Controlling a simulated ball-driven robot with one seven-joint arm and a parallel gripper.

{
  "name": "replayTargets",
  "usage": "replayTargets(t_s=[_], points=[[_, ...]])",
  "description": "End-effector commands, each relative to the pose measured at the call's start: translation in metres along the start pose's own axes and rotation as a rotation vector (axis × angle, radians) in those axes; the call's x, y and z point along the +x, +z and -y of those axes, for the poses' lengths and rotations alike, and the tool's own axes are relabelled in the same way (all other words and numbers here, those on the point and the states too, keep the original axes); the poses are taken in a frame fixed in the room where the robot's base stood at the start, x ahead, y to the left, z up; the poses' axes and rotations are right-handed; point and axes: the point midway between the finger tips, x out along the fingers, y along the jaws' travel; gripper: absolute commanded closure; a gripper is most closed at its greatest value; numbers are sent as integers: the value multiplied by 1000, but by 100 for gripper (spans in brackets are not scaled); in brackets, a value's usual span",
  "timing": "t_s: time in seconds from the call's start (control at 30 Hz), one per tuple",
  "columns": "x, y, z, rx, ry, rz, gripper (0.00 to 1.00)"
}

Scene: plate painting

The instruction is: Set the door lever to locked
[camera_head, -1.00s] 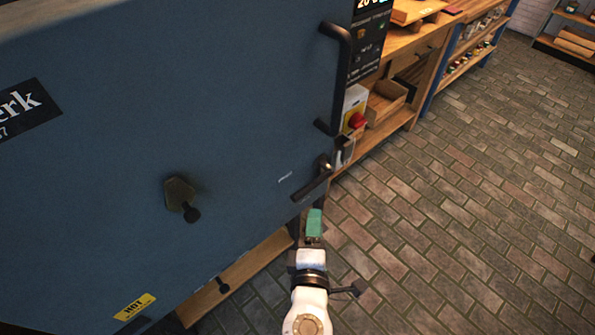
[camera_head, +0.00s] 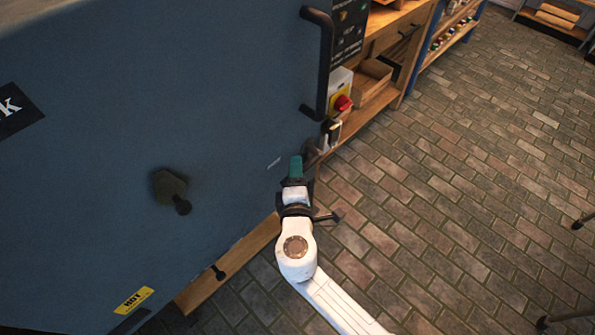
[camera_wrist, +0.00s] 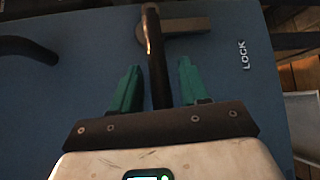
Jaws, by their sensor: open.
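The door lever (camera_wrist: 155,60) is a dark rod in the wrist view, running down from its pivot near the top edge. My gripper (camera_wrist: 159,68) is open, with one green finger on each side of the lever and visible gaps between. The word LOCK (camera_wrist: 243,55) is printed on the blue door to the right of the lever. In the head view my gripper (camera_head: 296,167) is at the right edge of the blue door (camera_head: 90,180) and hides most of the lever. Whether the lever is locked cannot be told.
A dark bar handle (camera_head: 327,62) stands out from the door above my gripper. A control box with a red knob (camera_head: 342,103) and wooden shelves (camera_head: 372,105) are just right of the door. A dark knob (camera_head: 172,190) sticks out at the left. The brick floor (camera_head: 460,180) is open.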

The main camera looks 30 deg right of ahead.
Motion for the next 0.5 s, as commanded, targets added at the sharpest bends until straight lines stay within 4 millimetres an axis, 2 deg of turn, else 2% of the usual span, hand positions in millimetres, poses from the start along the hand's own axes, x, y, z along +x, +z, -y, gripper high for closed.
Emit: replayTargets(t_s=[0.23,0.5], points=[[1,0,0,0,0,0,55],[0,0,0,0,0,0,81]])
